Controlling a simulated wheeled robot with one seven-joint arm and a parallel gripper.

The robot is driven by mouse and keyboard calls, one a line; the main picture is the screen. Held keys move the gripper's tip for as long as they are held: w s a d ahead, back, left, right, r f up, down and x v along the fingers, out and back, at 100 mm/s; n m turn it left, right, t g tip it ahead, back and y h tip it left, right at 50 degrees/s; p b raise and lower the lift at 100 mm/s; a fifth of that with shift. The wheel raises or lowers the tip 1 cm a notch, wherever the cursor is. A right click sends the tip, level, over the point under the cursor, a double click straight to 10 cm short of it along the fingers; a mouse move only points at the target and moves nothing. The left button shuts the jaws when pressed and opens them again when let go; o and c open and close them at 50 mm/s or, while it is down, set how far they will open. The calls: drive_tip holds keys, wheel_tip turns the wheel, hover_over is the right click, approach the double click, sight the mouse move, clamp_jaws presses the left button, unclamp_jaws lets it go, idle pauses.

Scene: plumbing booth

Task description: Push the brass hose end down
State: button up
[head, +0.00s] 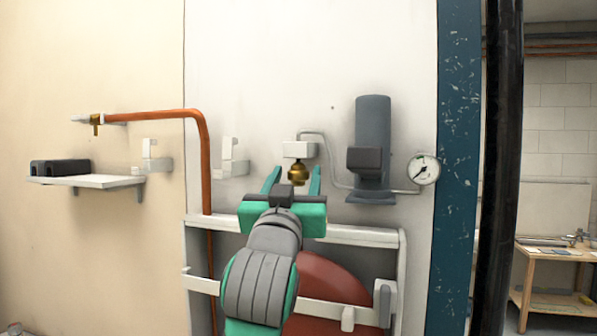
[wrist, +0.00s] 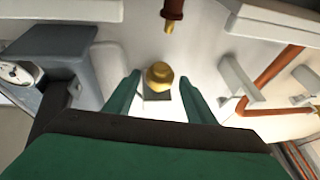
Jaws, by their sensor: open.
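The brass hose end (head: 298,172) hangs below a white block (head: 298,149) on the wall in the head view. In the wrist view the brass hose end (wrist: 160,76) shows as a round brass knob between the two finger tips. My gripper (head: 294,172) is open, with one green finger on each side of the brass piece. In the wrist view my gripper (wrist: 160,80) shows a gap on both sides of the brass, so the fingers look apart from it. How far the fingers reach along it in depth is hard to tell.
A grey cylinder unit (head: 373,140) and a pressure gauge (head: 424,169) are on the wall at right. A copper pipe (head: 205,160) and white brackets (head: 232,158) are at left. A white rail (head: 360,235) and red tank (head: 325,285) lie below. A shelf (head: 95,181) juts out far left.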

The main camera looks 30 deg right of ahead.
drive_tip(key=shift+x, duration=1.3)
drive_tip(key=shift+s, duration=0.1)
